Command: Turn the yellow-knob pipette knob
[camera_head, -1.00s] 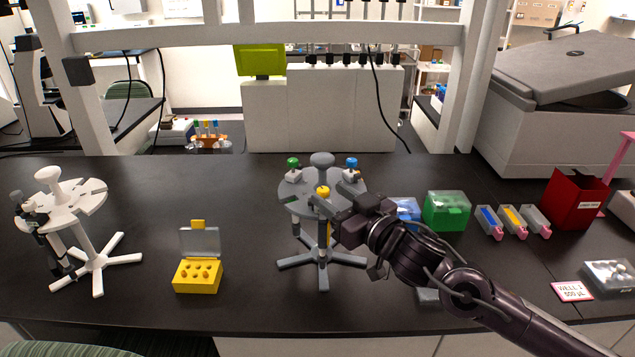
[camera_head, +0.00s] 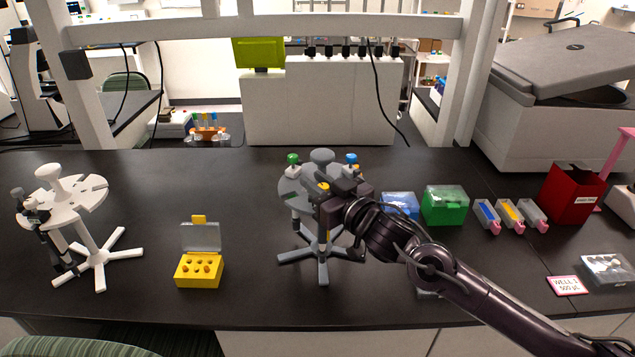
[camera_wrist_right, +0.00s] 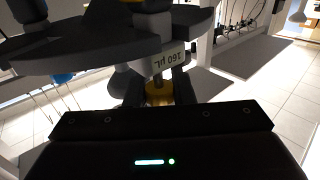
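The yellow-knob pipette hangs at the front of the grey carousel stand (camera_head: 291,189). Only a bit of its yellow knob (camera_head: 323,187) shows beside my right gripper (camera_head: 325,194). In the right wrist view the yellow knob (camera_wrist_right: 158,93) sits just beyond the dark gripper body, and the pipette's volume display (camera_wrist_right: 168,60) shows upside down. My right gripper is at the knob; its fingertips are mostly hidden, so I cannot tell whether they are closed on it. My left gripper is not in view.
Green-knob (camera_head: 293,159) and blue-knob (camera_head: 352,158) pipettes hang on the same stand, close to my right gripper. A white stand (camera_head: 70,207) is at left, a yellow tip box (camera_head: 199,270) in front. Blue (camera_head: 401,208) and green (camera_head: 445,208) boxes stand at right.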

